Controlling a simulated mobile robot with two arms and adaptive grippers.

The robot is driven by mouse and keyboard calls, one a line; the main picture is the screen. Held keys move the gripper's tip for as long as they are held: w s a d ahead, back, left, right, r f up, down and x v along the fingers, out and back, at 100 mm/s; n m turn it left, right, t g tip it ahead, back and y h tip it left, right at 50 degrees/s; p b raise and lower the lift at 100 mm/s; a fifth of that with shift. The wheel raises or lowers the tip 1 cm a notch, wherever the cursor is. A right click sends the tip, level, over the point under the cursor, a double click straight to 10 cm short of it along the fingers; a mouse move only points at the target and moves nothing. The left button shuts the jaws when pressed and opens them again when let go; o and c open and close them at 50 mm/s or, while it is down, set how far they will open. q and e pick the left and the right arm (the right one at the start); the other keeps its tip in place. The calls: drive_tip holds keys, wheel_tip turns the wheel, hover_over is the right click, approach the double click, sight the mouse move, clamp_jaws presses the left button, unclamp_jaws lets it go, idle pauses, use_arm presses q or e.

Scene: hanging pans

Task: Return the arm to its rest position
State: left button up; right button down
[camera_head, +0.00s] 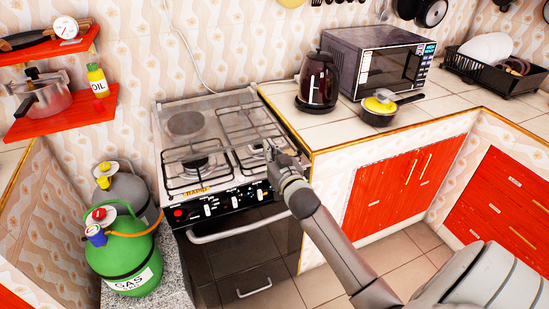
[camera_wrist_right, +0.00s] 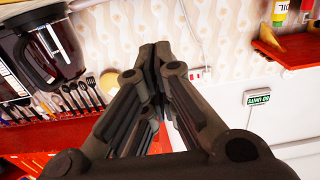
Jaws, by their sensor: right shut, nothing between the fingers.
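My right arm comes in from the lower right of the head view. Its gripper (camera_head: 270,147) is above the front right part of the stove (camera_head: 228,130), in front of the counter's left end. In the right wrist view the fingers of my right gripper (camera_wrist_right: 155,58) meet at their tips, shut with nothing between them. The wrist view looks toward the patterned wall. My left gripper is in neither view.
A dish rack (camera_head: 497,73) is at the right. A green gas cylinder (camera_head: 124,252) stands left of the stove. Red shelves (camera_head: 62,115) hold a pot. Floor tiles before the cabinets are clear.

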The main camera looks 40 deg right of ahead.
drive_tip(key=shift+r+v, duration=0.2)
drive_tip(key=shift+v, duration=1.8)
